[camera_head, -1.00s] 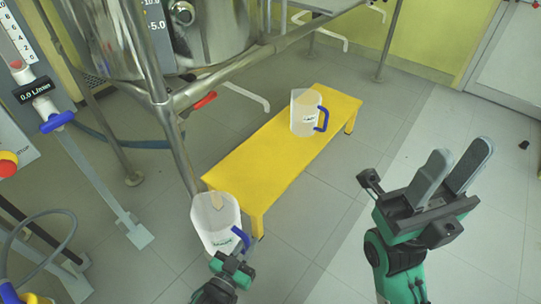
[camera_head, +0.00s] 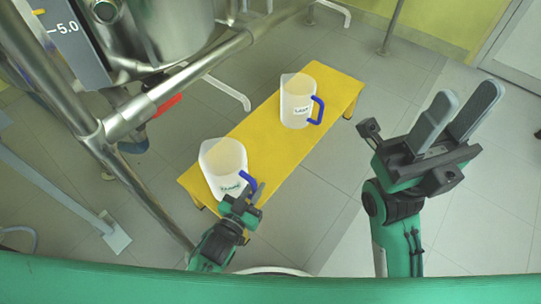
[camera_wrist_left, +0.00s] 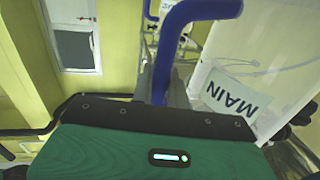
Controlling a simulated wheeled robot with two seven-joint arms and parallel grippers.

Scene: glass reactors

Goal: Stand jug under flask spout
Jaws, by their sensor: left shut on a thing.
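A clear jug (camera_head: 222,160) with a blue handle is at the near left end of the yellow bench (camera_head: 270,158). My left gripper (camera_head: 250,192) is shut on its handle. Whether the jug's base touches the bench cannot be told. In the left wrist view the blue handle runs up from between the fingers, and the jug (camera_wrist_left: 290,50) carries a label reading MAIN. A second clear jug (camera_head: 295,103) with a blue handle and a label stands farther back on the bench. My right gripper (camera_head: 462,122) is open and empty, right of the bench. No flask spout can be made out.
A steel vessel (camera_head: 165,30) and steel frame tubes (camera_head: 195,70) stand at the upper left, close to the bench. A red lever (camera_head: 165,106) sits below the vessel. Bench space lies between the two jugs. The floor right of the bench is clear.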

